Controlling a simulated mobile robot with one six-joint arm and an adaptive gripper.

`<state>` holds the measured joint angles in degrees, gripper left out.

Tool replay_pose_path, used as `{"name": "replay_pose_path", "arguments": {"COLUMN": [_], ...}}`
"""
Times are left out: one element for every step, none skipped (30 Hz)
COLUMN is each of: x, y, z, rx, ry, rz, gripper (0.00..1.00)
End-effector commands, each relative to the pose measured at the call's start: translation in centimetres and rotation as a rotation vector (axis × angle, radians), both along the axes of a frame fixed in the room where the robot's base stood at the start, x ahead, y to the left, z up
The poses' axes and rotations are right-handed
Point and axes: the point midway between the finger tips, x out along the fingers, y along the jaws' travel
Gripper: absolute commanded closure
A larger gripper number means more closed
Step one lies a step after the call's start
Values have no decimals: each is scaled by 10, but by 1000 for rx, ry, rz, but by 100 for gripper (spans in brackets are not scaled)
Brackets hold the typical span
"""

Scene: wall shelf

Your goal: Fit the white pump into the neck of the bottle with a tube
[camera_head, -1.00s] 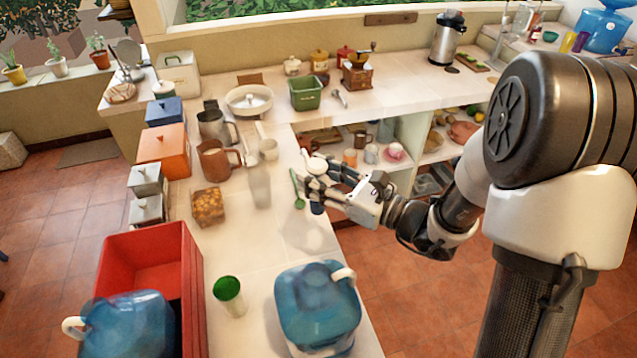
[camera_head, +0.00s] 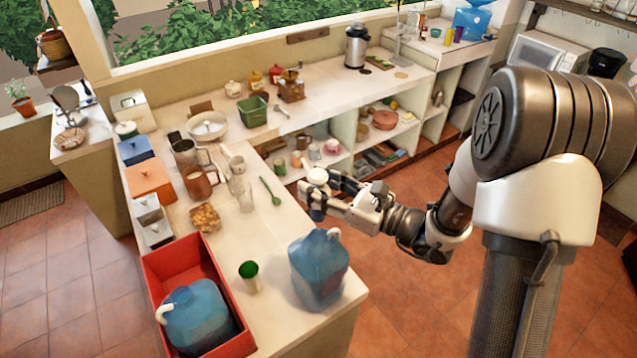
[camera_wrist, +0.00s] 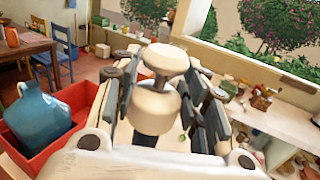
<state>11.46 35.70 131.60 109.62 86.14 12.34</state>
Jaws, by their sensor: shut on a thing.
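My gripper (camera_head: 334,192) is shut on the white pump (camera_head: 318,176) and holds it up at the right edge of the counter. In the wrist view the pump (camera_wrist: 153,106) stands between the fingers, with a round white top and a dark lower part. One blue jug (camera_head: 319,268) with a pale curved piece at its top stands on the near counter, below my gripper in the picture. A similar blue jug (camera_head: 200,316) sits in the red crate (camera_head: 245,343). I cannot tell which is the bottle meant, and no neck opening shows clearly.
A green cup (camera_head: 249,277) stands left of the counter jug. A green spoon (camera_head: 270,190), a clear glass (camera_head: 245,196) and a brown mug (camera_head: 196,183) are farther back. Open shelves lie beyond my gripper. The tiled floor at right is free.

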Motion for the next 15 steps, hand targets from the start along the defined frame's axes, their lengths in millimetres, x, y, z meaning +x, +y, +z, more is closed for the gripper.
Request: {"name": "replay_pose_path", "arguments": {"x": [0,0,0,0,0,0,0,0,0,0,0,0,0,0,0], "y": [0,0,0,0,0,0,0,0,0,0,0,0,0,0,0], "z": [1,0,0,0,0,0,0,0,0,0,0,0,0,-1,-3], "rx": [1,1,1,1,1,1,1,1,1,1,1,1,1,1,1], "ry": [-1,-1,-1,-1,-1,-1,-1,-1,-1,-1,-1,-1,-1,0,0], "rz": [0,0,0,0,0,0,0,0,0,0,0,0,1,1,1], "gripper": [85,85,85,85,85,85,85,85,85,85,85,85,85,85,85]}}
